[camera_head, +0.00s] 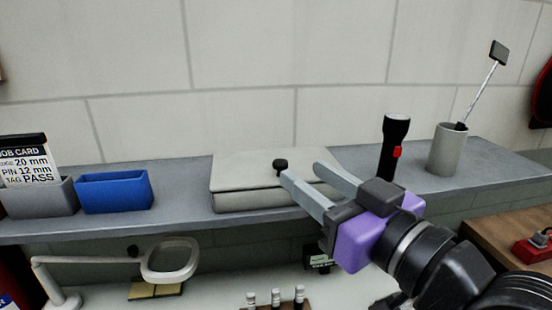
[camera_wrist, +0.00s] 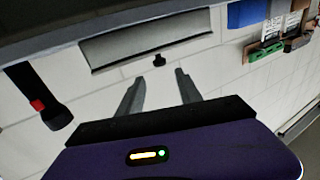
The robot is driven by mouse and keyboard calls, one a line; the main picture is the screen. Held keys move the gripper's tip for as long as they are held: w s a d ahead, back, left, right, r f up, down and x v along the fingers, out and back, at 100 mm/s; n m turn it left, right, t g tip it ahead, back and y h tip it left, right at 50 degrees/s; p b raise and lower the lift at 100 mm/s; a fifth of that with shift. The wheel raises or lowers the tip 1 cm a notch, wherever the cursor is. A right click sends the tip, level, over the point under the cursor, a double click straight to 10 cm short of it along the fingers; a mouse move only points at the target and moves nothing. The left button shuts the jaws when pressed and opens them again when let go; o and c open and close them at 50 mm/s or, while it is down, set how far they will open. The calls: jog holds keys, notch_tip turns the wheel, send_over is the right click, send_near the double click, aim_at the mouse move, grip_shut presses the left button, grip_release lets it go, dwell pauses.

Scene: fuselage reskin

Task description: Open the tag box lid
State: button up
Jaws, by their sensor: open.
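The tag box (camera_head: 240,200) is a light grey, low box on the grey shelf. Its lid (camera_head: 240,171) lies closed on top, with a small black knob (camera_head: 281,164) standing up near the front edge. My gripper (camera_head: 302,182) is open, its two grey fingers reaching left over the right part of the box, with a fingertip close to the knob. In the wrist view the knob (camera_wrist: 159,60) shows beyond and between the open fingertips (camera_wrist: 157,80). The fingers do not close on it. Whether a finger touches the lid, I cannot tell.
A blue bin (camera_head: 115,191) and a grey bin with a job card (camera_head: 28,165) stand left of the box. A black flashlight (camera_head: 394,145) and a grey cup holding a mirror tool (camera_head: 447,150) stand to the right. A magnifier lamp (camera_head: 170,262) is below the shelf.

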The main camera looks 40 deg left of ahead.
aim_at(285, 165)
jog(key=shift+s+a+f, duration=0.1)
jog(key=shift+f, duration=0.15)
jog(key=p+x, duration=0.1)
jog(key=x, duration=0.6)
jog(key=shift+a+f+p, duration=0.1)
jog(key=shift+a+p, duration=0.15)
jog(key=shift+p, duration=0.15)
grip_shut()
dwell(0.9)
